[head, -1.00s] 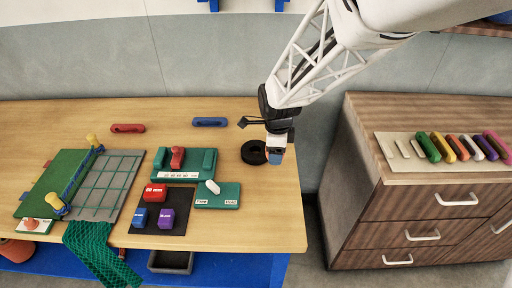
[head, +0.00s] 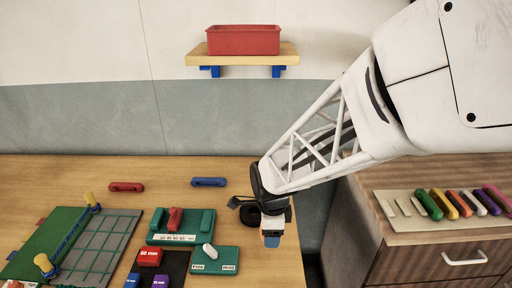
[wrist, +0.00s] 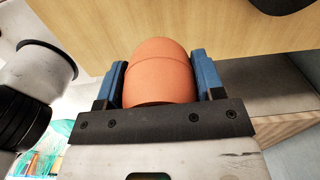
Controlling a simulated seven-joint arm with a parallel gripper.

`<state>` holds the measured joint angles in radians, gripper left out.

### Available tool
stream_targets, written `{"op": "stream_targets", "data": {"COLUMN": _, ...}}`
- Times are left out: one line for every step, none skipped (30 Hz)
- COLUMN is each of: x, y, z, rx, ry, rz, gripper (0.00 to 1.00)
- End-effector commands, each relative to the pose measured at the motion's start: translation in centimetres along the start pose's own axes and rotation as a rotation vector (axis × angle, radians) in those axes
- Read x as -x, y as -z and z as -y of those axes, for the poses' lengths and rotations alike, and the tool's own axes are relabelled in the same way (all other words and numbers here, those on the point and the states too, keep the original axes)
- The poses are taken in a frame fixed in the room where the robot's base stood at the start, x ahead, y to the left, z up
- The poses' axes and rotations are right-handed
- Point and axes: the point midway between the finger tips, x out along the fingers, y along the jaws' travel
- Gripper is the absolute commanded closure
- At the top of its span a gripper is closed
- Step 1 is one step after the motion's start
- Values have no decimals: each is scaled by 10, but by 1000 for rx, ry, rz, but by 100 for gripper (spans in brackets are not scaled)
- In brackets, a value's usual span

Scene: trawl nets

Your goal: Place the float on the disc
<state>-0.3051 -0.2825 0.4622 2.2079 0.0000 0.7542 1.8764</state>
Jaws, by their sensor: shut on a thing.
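An orange rounded float (wrist: 160,72) sits between the blue fingers of my gripper (wrist: 161,80) in the wrist view. The fingers are shut on its two sides. In the head view my gripper (head: 271,238) is over the right edge of the wooden table, and the float is mostly hidden by the hand. A black disc (head: 248,216) lies on the table just left of and behind the gripper, partly covered by the wrist. A black edge, probably the disc, shows at the top right of the wrist view (wrist: 285,4). The float is apart from it.
A green block holder (head: 180,240) and a green plate with a white peg (head: 215,262) stand left of the gripper. Red (head: 126,187) and blue (head: 209,182) bars lie farther back. A wooden cabinet (head: 400,260) stands right, across a gap. A red bin (head: 243,40) is on the wall shelf.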

Motion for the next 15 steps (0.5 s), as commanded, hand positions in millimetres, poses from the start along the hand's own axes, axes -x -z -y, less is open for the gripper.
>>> {"op": "stream_targets", "data": {"x": 0, "y": 0, "z": 1, "rx": 0, "ry": 0, "rz": 0, "gripper": 61}}
{"op": "stream_targets", "data": {"x": 0, "y": -1, "z": 2, "rx": 0, "ry": 0, "rz": 0, "gripper": 61}}
{"op": "stream_targets", "data": {"x": 0, "y": -1, "z": 4, "rx": 0, "ry": 0, "rz": 0, "gripper": 61}}
{"op": "stream_targets", "data": {"x": 0, "y": -2, "z": 5, "rx": 0, "ry": 0, "rz": 0, "gripper": 61}}
{"op": "stream_targets", "data": {"x": -1, "y": -2, "z": 7, "rx": 0, "ry": 0, "rz": 0, "gripper": 61}}
{"op": "stream_targets", "data": {"x": -1, "y": -3, "z": 10, "rx": 0, "ry": 0, "rz": 0, "gripper": 61}}
{"op": "stream_targets", "data": {"x": -1, "y": -4, "z": 13, "rx": 0, "ry": 0, "rz": 0, "gripper": 61}}
{"op": "stream_targets", "data": {"x": -2, "y": -5, "z": 16, "rx": 0, "ry": -1, "rz": 0, "gripper": 61}}
{"op": "stream_targets", "data": {"x": -2, "y": -6, "z": 20, "rx": 0, "ry": -1, "rz": 0, "gripper": 61}}
{"op": "stream_targets", "data": {"x": -3, "y": -7, "z": 24, "rx": 0, "ry": -1, "rz": 0, "gripper": 61}}
{"op": "stream_targets", "data": {"x": -3, "y": -8, "z": 28, "rx": 0, "ry": 0, "rz": 0, "gripper": 61}}
{"op": "stream_targets", "data": {"x": -3, "y": -10, "z": 32, "rx": 0, "ry": 0, "rz": 0, "gripper": 61}}
{"op": "stream_targets", "data": {"x": -4, "y": -11, "z": 36, "rx": 0, "ry": -1, "rz": 0, "gripper": 61}}
{"op": "stream_targets", "data": {"x": -4, "y": -12, "z": 40, "rx": 0, "ry": -1, "rz": 0, "gripper": 61}}
{"op": "stream_targets", "data": {"x": -5, "y": -14, "z": 46, "rx": 0, "ry": 0, "rz": 0, "gripper": 61}}
